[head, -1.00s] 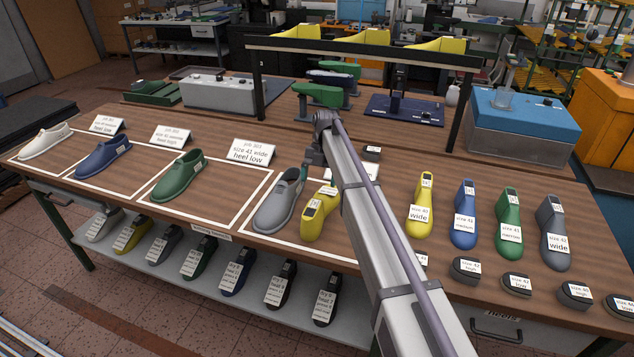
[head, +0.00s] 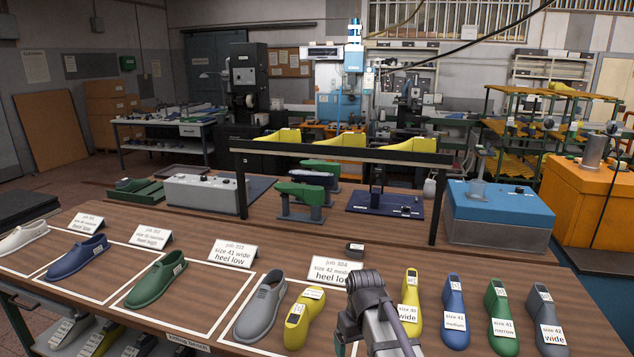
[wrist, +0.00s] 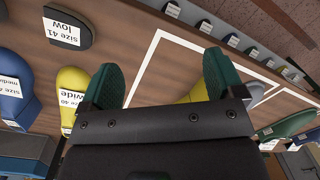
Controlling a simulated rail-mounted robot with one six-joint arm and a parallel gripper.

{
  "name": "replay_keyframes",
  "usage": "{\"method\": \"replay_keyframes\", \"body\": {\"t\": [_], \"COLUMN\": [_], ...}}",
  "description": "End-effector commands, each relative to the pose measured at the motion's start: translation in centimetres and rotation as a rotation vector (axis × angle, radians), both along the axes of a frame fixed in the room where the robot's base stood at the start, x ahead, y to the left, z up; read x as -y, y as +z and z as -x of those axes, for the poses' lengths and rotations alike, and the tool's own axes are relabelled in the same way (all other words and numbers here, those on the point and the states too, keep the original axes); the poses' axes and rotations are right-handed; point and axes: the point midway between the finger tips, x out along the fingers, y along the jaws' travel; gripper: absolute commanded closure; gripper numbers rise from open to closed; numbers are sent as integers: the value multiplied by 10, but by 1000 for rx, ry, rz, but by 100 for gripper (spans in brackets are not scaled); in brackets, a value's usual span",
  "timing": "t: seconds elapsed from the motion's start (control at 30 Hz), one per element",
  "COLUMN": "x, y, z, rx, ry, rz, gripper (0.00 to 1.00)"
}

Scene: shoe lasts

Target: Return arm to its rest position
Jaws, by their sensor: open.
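My gripper (wrist: 163,78) is open in the wrist view, its two green fingers spread with nothing between them. Wooden bench top and a white outline show beyond the fingers. In the head view my arm (head: 373,312) rises from the bottom edge, right of the yellow last (head: 303,318); the fingers cannot be made out there. That last lies beside the grey shoe (head: 262,308) in the job 304 outline. In the wrist view a yellow last (wrist: 198,92) is partly hidden behind my gripper.
Right of my arm stand yellow (head: 411,305), blue (head: 455,312), green (head: 500,315) and dark grey (head: 544,318) lasts. The job 304 card (head: 333,269) stands behind the arm. A black-framed rack (head: 345,152) with yellow pieces stands farther back.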

Motion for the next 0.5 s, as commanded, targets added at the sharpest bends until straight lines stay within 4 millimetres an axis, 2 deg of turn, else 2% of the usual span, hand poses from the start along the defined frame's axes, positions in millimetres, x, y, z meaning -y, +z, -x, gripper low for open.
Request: {"method": "replay_keyframes", "body": {"t": [0.03,0.1,0.2,0.27,0.33,0.5], "x": [20,41,60,67,74,74], "y": [0,0,0,0,0,0], "z": [51,89,125,134,131,129], "rx": [18,39,47,46,46,44], "ry": [-137,-269,-311,-328,-345,-344], "rz": [15,30,40,41,41,40], "gripper": [12,12,12,12,12,12]}}
